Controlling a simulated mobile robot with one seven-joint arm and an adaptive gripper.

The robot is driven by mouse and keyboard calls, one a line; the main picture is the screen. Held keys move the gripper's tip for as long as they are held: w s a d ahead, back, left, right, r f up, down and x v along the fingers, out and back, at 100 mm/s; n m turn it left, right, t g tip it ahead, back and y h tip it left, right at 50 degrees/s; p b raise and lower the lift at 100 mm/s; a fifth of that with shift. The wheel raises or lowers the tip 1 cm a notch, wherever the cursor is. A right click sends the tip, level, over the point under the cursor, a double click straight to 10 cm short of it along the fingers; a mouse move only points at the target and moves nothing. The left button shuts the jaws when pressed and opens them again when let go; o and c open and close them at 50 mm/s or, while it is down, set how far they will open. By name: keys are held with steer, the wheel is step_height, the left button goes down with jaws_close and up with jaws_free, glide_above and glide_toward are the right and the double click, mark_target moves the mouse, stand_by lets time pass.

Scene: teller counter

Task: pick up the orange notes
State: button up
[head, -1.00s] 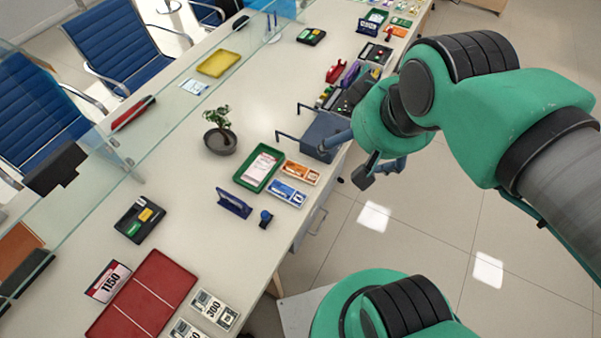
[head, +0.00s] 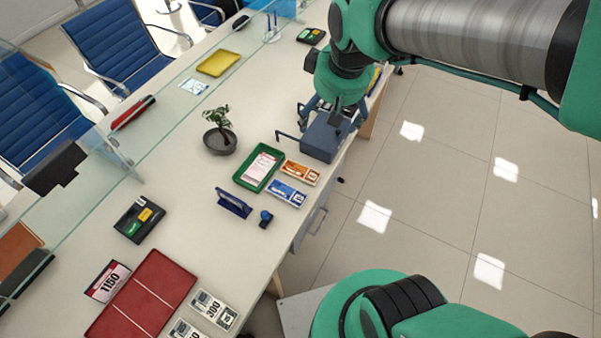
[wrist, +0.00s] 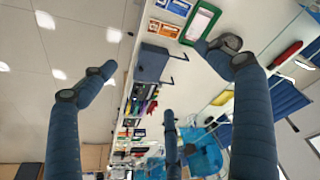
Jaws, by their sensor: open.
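The orange notes (head: 300,173) lie flat near the counter's front edge, between the green tray and the blue-grey box. In the wrist view the orange notes (wrist: 162,29) show near the top, past the fingers. My gripper (head: 334,108) is over the blue-grey box, beyond the orange notes and apart from them. Its fingers are spread wide in the wrist view (wrist: 168,88), with nothing between them. The arm hides part of the counter behind the gripper.
Blue notes (head: 287,193) lie just in front of the orange ones. A green tray (head: 246,185) with a paper is to the left. The blue-grey box (head: 321,142) stands close behind. A potted plant (head: 220,140) and a blue stand (head: 233,203) are nearby.

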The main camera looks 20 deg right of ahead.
steer(key=w+f+n+g, duration=0.1)
steer(key=w+f, duration=0.4)
steer(key=f, duration=0.5)
steer(key=w+f+n+g, duration=0.1)
steer(key=w+f+n, duration=0.2)
steer(key=w+f, duration=0.3)
steer(key=w+a+f+n+g, duration=0.1)
steer(key=w+f, duration=0.4)
steer(key=f, duration=0.8)
steer(key=shift+w+f+n+g, duration=0.2)
steer(key=shift+f+n+g, duration=0.1)
steer(key=shift+f+n, duration=0.1)
steer(key=shift+f, duration=0.2)
steer(key=b, duration=0.2)
glide_above(302, 169)
steer(key=shift+w+f, duration=0.1)
steer(key=shift+f, duration=4)
steer(key=shift+f, duration=0.15)
steer(key=shift+f+b, duration=0.6)
steer(key=shift+f, duration=1.85)
steer(key=c, duration=1.3)
